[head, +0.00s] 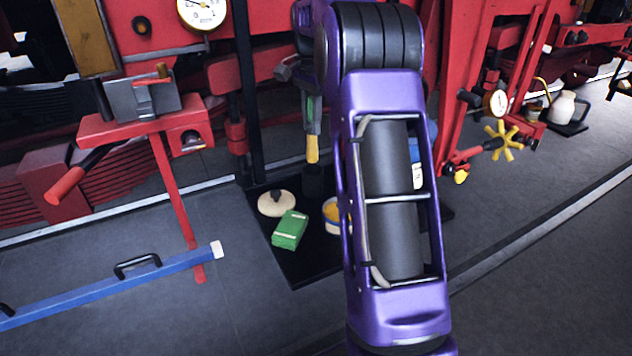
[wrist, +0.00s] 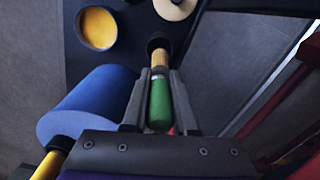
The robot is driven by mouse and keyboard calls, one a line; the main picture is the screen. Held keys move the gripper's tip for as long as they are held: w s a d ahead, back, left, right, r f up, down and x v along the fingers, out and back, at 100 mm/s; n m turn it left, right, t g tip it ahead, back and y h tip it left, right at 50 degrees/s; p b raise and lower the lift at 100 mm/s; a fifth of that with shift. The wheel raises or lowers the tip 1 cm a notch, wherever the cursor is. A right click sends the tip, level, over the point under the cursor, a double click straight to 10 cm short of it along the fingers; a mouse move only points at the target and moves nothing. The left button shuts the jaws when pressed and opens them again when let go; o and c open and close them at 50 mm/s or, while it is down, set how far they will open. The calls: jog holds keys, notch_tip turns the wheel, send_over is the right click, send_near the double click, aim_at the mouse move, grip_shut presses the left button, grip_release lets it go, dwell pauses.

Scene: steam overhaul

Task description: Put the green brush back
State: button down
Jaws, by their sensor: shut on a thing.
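The green brush (head: 310,108) hangs upright in my gripper (head: 313,124), its tan end pointing down. In the wrist view my gripper (wrist: 160,82) is shut on the green part of the brush (wrist: 160,108), one finger on each side. A small dark cup (head: 313,181) stands on the black mat (head: 301,270) right below the brush. In the wrist view the tan end lines up with the dark cup (wrist: 157,42) and overlaps its rim.
On the mat, a pale round disc (head: 276,204), a green pack (head: 290,230) and a tin with yellow contents (wrist: 98,28) stand near the cup. A blue roll (wrist: 88,105) is close beside my gripper. A red vise stand (head: 172,185) is at left.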

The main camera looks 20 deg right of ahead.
aim_at(312, 148)
notch_tip(312, 148, down, 10)
jog(key=shift+r+b, duration=0.1)
jog(key=shift+b, duration=0.5)
jog(key=c, duration=0.7)
grip_release()
notch_tip(312, 148, up, 12)
jog(key=shift+f+p, duration=0.1)
jog(key=shift+p, duration=0.75)
jog(key=shift+a, duration=0.1)
